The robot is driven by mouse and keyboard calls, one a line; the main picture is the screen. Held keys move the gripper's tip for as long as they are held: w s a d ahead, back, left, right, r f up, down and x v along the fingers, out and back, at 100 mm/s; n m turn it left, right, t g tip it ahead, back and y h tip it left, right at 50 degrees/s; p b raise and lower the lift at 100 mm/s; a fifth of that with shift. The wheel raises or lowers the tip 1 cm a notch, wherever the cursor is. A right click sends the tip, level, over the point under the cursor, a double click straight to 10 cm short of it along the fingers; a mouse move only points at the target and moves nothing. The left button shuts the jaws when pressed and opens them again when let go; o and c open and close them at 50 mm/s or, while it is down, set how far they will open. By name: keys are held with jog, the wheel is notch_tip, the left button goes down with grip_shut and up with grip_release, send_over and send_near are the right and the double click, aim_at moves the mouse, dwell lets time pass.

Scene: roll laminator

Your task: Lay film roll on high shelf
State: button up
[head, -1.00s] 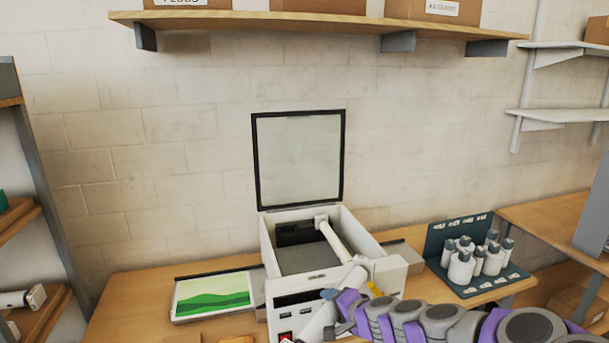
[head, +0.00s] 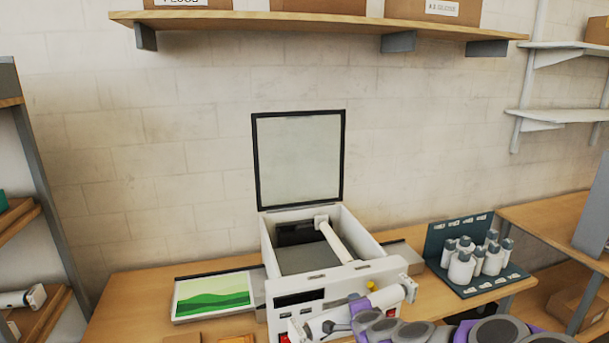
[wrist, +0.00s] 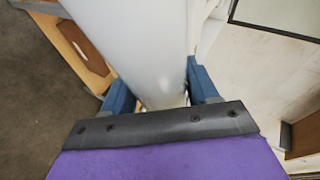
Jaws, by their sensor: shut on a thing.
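The white film roll (head: 375,303) is in my gripper (head: 338,327), in front of the laminator (head: 322,268). In the wrist view the roll (wrist: 135,40) is a thick pale cylinder between the two blue fingers of my gripper (wrist: 162,88), which is shut on it. In the head view the roll lies slanted, right end higher, and my gripper is partly cut by the lower edge. Another white roll (head: 334,242) is inside the open laminator. A wooden wall shelf (head: 300,24) runs high above it, with boxes on it.
A rack (head: 40,190) stands at the left with a white roll (head: 18,298) on it. A green landscape picture (head: 212,296) lies left of the laminator. White bottles (head: 462,268) stand on a dark holder at right. White shelves (head: 555,116) hang at the upper right.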

jog(key=shift+f, duration=0.1)
notch_tip(320, 180, down, 10)
jog(key=b, duration=1)
jog(key=v, duration=0.6)
jog(key=shift+s+f, duration=0.1)
jog(key=shift+f, duration=0.1)
